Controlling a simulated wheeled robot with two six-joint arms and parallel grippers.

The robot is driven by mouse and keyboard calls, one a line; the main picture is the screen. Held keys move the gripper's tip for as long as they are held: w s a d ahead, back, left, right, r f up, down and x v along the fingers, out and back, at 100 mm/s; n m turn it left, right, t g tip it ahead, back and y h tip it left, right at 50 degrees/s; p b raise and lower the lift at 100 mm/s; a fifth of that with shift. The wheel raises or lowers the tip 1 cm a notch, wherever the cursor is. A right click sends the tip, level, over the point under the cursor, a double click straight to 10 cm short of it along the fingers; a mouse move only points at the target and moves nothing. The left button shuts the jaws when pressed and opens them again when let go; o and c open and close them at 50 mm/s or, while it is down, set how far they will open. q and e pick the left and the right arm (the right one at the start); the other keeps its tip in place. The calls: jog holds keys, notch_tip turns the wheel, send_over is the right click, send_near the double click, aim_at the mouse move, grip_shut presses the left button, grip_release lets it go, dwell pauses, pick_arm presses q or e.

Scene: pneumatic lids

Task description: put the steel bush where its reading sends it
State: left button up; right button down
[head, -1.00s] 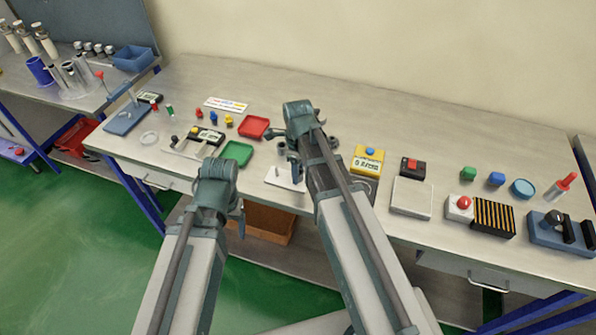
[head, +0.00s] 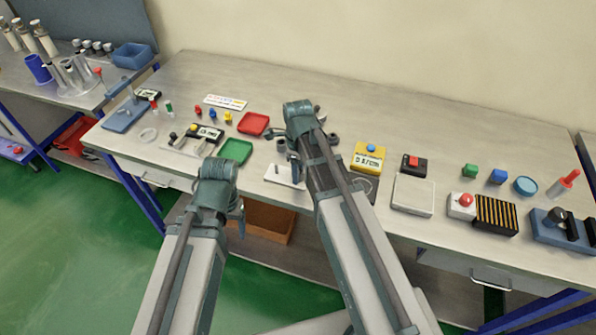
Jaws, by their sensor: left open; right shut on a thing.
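My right gripper (head: 294,172) points down over the front part of the bench, beside a small white plate (head: 277,178). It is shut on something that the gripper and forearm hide. My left gripper (head: 238,215) hangs at the bench's front edge, open and empty as far as I can see. Small grey ring-like parts show behind the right arm, one to its right (head: 333,139); I cannot tell whether one is the steel bush. A yellow box with a display (head: 367,160) and blue button stands right of the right arm; its text is too small to read surely.
A red tray (head: 253,124) and a green tray (head: 235,151) lie left of the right arm. A pale square pad (head: 412,195), a red-button box (head: 461,206) and a striped block (head: 496,215) stand right.

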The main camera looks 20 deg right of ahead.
grip_release()
dwell(0.4)
notch_tip(320, 180, up, 7)
jog(key=p, duration=0.7)
dwell(0.3)
jog(key=shift+f, duration=0.15)
dwell(0.6)
notch_tip(320, 180, down, 7)
jog(key=b, duration=0.7)
jog(key=shift+r, duration=0.2)
